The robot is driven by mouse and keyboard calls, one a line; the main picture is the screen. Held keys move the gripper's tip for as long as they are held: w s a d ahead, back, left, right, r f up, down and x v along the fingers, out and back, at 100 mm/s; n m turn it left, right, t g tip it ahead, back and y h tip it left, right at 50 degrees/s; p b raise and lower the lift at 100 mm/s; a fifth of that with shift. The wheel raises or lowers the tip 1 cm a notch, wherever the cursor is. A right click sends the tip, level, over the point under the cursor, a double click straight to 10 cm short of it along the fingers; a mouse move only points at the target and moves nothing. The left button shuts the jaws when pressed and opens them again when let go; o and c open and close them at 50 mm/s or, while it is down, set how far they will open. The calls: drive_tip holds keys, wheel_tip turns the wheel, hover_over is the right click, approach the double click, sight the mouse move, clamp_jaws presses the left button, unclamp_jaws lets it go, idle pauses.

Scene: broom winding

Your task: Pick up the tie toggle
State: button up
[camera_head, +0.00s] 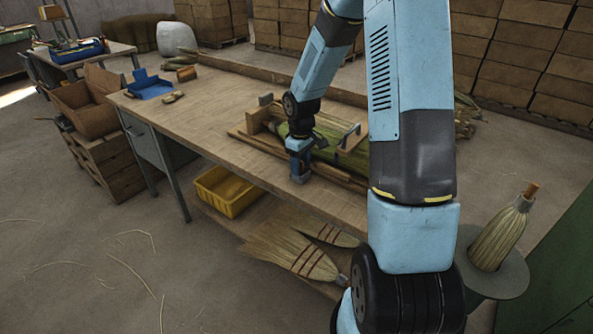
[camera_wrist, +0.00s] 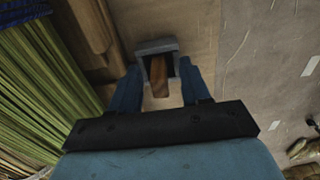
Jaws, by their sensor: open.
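My gripper (camera_head: 300,177) is low over the front edge of the workbench, beside the bundle of green stalks (camera_head: 338,138). In the wrist view, my gripper (camera_wrist: 157,62) is open, with its blue fingers reaching toward the bench. A small brown wooden piece, which looks like the tie toggle (camera_wrist: 160,80), shows between the fingers. I cannot tell whether either finger touches it. In the head view the toggle is hidden by my gripper.
The stalks lie in a wooden cradle (camera_head: 257,118) on the workbench (camera_head: 195,122). A yellow bin (camera_head: 228,190) and brooms (camera_head: 292,250) are on the lower shelf. The bench's left half is mostly clear.

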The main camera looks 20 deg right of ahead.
drive_tip(key=shift+c, duration=0.5)
clamp_jaws()
